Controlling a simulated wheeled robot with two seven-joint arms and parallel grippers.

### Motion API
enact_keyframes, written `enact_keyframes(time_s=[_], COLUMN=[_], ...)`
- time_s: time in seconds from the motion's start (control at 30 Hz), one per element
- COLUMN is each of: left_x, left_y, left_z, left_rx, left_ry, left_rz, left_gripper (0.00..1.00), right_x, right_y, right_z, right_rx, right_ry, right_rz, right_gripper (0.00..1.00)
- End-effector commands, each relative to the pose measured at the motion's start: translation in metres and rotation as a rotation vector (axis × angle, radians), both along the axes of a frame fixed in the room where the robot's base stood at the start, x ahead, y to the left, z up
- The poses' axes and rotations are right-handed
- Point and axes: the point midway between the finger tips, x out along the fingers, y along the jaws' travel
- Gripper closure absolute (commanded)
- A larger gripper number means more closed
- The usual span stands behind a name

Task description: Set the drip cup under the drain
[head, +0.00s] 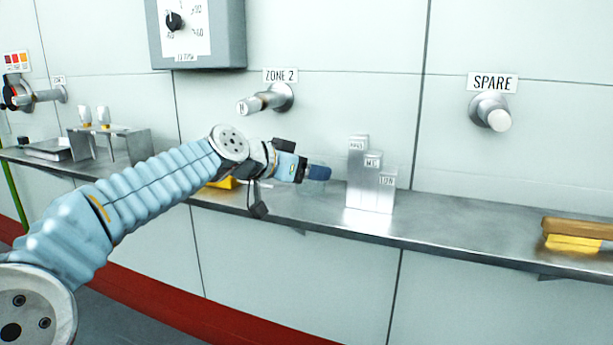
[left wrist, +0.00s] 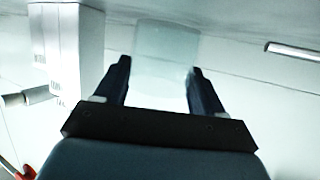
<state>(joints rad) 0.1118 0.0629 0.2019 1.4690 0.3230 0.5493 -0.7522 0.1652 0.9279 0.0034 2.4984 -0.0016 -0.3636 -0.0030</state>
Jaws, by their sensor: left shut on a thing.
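My left gripper (head: 316,173) is over the metal shelf, left of the stepped block and below the ZONE 2 pipe. It is shut on a clear, see-through cup (left wrist: 165,65), which shows between its two dark fingers in the left wrist view. In the head view the cup is only a faint shape by the fingers; I cannot tell whether it touches the shelf. Pipe stubs stick out of the wall: one under the ZONE 2 label (head: 265,100) and one under the SPARE label (head: 491,112). I cannot tell which is the drain. My right gripper is not in view.
The stepped metal block (head: 371,178) stands close right of my left gripper. A wooden-backed yellow brush (head: 575,240) lies at the right end of the shelf (head: 455,232). A small metal rack (head: 125,143) stands at the left. The shelf between block and brush is clear.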

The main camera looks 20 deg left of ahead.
Motion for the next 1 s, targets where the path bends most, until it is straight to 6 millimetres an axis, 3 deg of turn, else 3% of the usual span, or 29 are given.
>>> enact_keyframes(time_s=[0.27,0.3,0.47,0.77,1.0], left_x=[0.000,0.000,-0.001,-0.002,-0.032], left_y=[0.000,0.000,0.000,0.000,0.015], left_z=[-0.009,-0.009,-0.009,-0.009,0.003], left_rx=[0.000,0.000,0.000,0.000,0.001], left_ry=[-0.002,-0.001,-0.001,-0.002,-0.006], left_rz=[0.000,-0.001,-0.001,0.000,0.002], left_gripper=[0.65,0.29,0.05,0.04,0.04], right_x=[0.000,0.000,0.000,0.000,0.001], right_y=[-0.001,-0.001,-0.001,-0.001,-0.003], right_z=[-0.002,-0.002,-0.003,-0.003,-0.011], right_rx=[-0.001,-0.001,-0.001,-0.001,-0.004], right_ry=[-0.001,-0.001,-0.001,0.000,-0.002], right_rz=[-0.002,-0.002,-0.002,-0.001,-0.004], right_gripper=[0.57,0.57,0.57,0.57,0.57])
